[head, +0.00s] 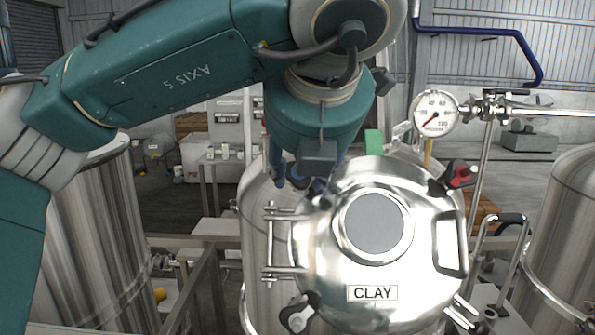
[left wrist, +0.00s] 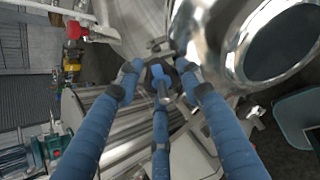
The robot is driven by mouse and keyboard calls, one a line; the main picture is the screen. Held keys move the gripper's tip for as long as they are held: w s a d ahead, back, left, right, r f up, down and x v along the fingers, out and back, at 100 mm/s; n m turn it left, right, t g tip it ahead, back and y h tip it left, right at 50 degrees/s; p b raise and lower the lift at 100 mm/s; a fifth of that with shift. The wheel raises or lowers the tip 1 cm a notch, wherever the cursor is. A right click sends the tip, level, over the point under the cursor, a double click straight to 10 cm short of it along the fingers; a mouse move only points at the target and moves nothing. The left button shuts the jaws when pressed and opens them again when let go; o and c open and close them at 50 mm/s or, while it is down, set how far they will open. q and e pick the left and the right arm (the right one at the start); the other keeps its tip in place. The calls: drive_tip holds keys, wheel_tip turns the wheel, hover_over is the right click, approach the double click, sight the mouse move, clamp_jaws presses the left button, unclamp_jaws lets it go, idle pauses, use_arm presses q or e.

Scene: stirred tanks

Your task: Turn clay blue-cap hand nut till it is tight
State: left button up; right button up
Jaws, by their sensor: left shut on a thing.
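The clay tank's round steel lid (head: 340,260) carries a CLAY label (head: 372,293) and a round grey sight glass. My left gripper (head: 300,182) reaches down to the lid's far left edge. In the left wrist view its three blue fingers (left wrist: 160,88) close around the blue-cap hand nut (left wrist: 157,72), a dark knob with a blue top. The gripper is shut on it. In the head view the fingers mostly hide this nut. My right gripper is in neither view.
A red-cap hand nut (head: 461,174) sits at the lid's right edge, and a black hand nut (head: 298,316) at its lower left. A pressure gauge (head: 437,111) and pipework stand behind right. A lid handle (head: 450,245) and hinge bars (head: 284,243) flank the lid.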

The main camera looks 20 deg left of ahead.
use_arm(q)
drive_tip(key=m, duration=0.2)
drive_tip(key=m+y+b, duration=0.1)
drive_tip(key=m, duration=0.2)
drive_tip(key=shift+d+r, duration=0.1)
drive_tip(key=shift+d, duration=0.1)
drive_tip(key=m, duration=0.1)
drive_tip(key=m+t, duration=0.1)
drive_tip(key=m, duration=0.1)
drive_tip(key=m+y+b, duration=0.1)
drive_tip(key=m, duration=0.1)
drive_tip(key=shift+d+f, duration=0.1)
drive_tip(key=shift+f, duration=0.15)
drive_tip(key=shift+m+t, duration=0.3)
drive_tip(key=shift+m, duration=0.2)
drive_tip(key=o, duration=1)
drive_tip(key=shift+o, duration=0.6)
drive_tip(key=shift+d+f, duration=0.1)
drive_tip(key=shift+d, duration=0.1)
drive_tip(key=v, duration=1.2)
drive_tip(key=shift+w, duration=0.1)
